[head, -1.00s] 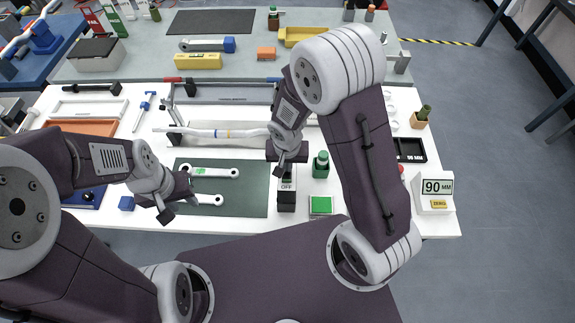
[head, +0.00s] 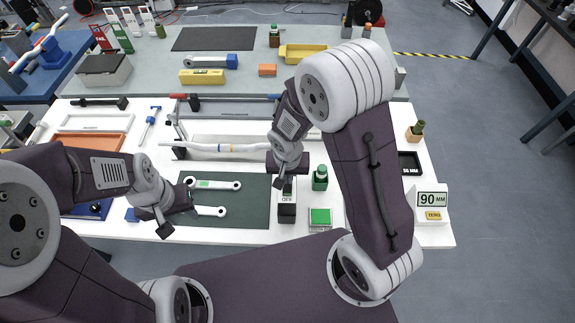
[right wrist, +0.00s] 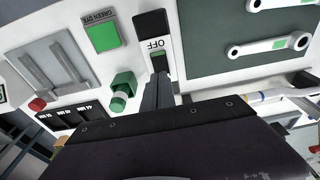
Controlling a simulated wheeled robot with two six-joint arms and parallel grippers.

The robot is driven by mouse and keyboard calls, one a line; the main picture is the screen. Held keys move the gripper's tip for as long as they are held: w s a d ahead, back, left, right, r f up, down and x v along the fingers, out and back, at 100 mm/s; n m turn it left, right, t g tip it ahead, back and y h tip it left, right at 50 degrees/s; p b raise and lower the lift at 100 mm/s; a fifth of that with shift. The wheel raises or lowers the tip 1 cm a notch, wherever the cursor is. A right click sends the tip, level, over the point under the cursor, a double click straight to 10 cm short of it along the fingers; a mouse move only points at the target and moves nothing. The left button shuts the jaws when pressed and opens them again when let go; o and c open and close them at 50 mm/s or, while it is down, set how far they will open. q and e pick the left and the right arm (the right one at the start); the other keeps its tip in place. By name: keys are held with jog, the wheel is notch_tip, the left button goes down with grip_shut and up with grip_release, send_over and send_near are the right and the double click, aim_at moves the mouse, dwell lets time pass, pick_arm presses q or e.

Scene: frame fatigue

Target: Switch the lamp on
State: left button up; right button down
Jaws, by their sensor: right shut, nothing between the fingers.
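A small black-and-white switch box (head: 287,212) marked OFF stands at the front of the white table, beside the dark green mat's right edge. The OFF label also shows on the switch box in the right wrist view (right wrist: 157,44). My right gripper (head: 279,184) is shut and empty, with its fingertips close to the label side of the box. In the wrist view its fingertips (right wrist: 158,84) reach towards the box's lower end; I cannot tell whether they touch. My left gripper (head: 166,231) hangs at the mat's left; its jaw opening is unclear. I cannot identify a lamp.
Two white wrenches lie on the green mat (head: 250,212). A green bottle (head: 320,178) and a green pad (head: 320,217) stand right of the switch box. A 90 MM block (head: 432,203) sits at the table's right edge. A long bar assembly spans behind.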

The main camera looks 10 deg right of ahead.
pick_arm(q)
jog(key=shift+s+r, duration=0.2)
jog(key=shift+r, duration=0.05)
pick_arm(e)
notch_tip(320, 180, up, 10)
jog(key=s, duration=0.1)
jog(key=shift+s+a+f, duration=0.25)
jog(key=shift+s, duration=0.05)
